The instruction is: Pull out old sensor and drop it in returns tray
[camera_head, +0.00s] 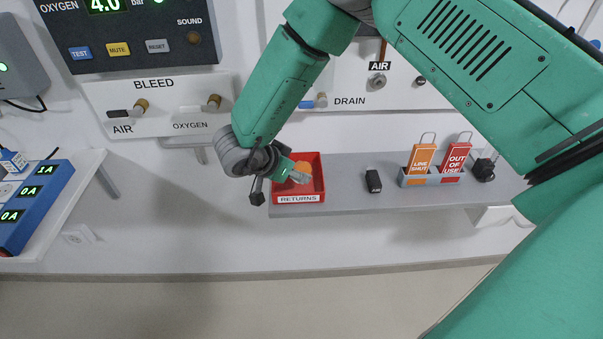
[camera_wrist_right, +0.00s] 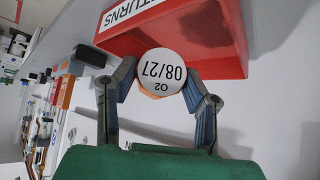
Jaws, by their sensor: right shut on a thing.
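The sensor has a round white end marked O2 08/27 (camera_wrist_right: 162,72) in the right wrist view and an orange body (camera_head: 304,167) in the head view. My right gripper (camera_head: 298,176) is shut on it; in the wrist view a finger of the gripper (camera_wrist_right: 159,84) shows on each side of the disc. The red returns tray (camera_head: 298,198) sits at the left end of the grey shelf. In the head view the sensor overlaps the tray's opening. The tray (camera_wrist_right: 215,50) also shows just beyond the sensor in the wrist view. I cannot tell the height between them. My left gripper is not in view.
On the grey shelf (camera_head: 345,197), right of the tray, are a small black block (camera_head: 373,181) and a holder with orange (camera_head: 421,160) and red tags (camera_head: 453,161). The wall panel with bleed (camera_head: 154,112) and drain fittings (camera_head: 378,82) is above. A blue device (camera_head: 38,204) stands at left.

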